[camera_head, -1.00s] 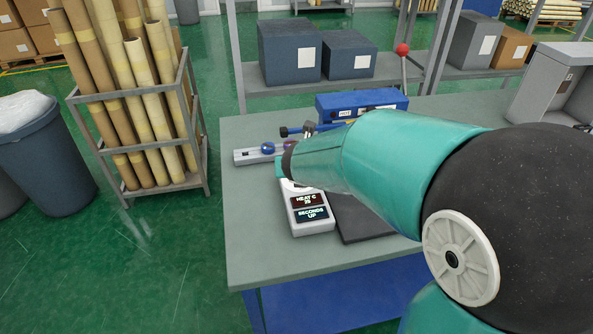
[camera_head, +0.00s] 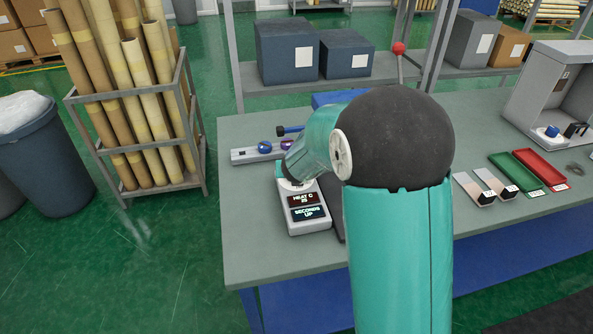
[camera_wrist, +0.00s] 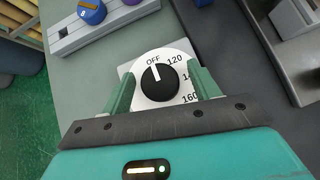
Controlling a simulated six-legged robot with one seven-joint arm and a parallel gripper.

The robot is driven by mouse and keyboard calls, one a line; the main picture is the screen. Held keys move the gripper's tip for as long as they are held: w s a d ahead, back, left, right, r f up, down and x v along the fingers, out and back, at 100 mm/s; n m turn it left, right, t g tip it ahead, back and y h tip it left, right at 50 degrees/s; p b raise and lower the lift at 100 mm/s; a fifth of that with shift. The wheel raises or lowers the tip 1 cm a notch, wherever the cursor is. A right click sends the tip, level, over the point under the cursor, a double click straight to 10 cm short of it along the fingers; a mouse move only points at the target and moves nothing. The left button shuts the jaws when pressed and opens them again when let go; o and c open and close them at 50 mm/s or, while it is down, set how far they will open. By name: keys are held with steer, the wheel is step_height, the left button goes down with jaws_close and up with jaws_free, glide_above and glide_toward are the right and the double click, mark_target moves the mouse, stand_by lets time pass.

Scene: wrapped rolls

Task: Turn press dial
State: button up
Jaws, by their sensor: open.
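The press dial (camera_wrist: 160,80) is a black round knob with a white pointer line on a white plate marked OFF, 120 and 160. Its pointer is at or close to OFF. My gripper (camera_wrist: 160,88) is open, with one green finger on each side of the dial; I cannot tell whether they touch it. In the head view the control box (camera_head: 305,209) shows a red HEAT C display and a SECONDS UP display. The dial and fingertips are hidden there behind my arm.
A grey rail with blue and purple knobs (camera_head: 264,147) lies behind the box. A blue block (camera_head: 335,98) is partly hidden by my arm. Green (camera_head: 516,172) and red (camera_head: 541,168) trays and a grey housing (camera_head: 545,85) stand at right. The bench's front left is clear.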

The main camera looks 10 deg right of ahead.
steer(key=shift+w, duration=0.1)
steer(key=c, duration=1)
steer(key=shift+a+m+h, duration=0.1)
steer(key=shift+m+h, duration=0.2)
steer(key=shift+m, duration=0.2)
steer(key=m+g+h, duration=0.1)
steer(key=m+h, duration=0.1)
steer(key=m, duration=0.1)
steer(key=m+g+h, duration=0.1)
steer(key=m, duration=0.1)
steer(key=m+g+h, duration=0.1)
steer(key=m+h, duration=0.1)
steer(key=shift+f+m+g, duration=0.1)
steer(key=shift+m+g, duration=0.2)
steer(key=shift+m, duration=0.1)
steer(key=m+g+h, duration=0.1)
steer(key=m+g, duration=0.2)
steer(key=m, duration=0.1)
steer(key=shift+w+m, duration=0.1)
steer(key=shift+m, duration=0.2)
steer(key=shift+m+g, duration=1.9)
steer(key=shift+m, duration=0.3)
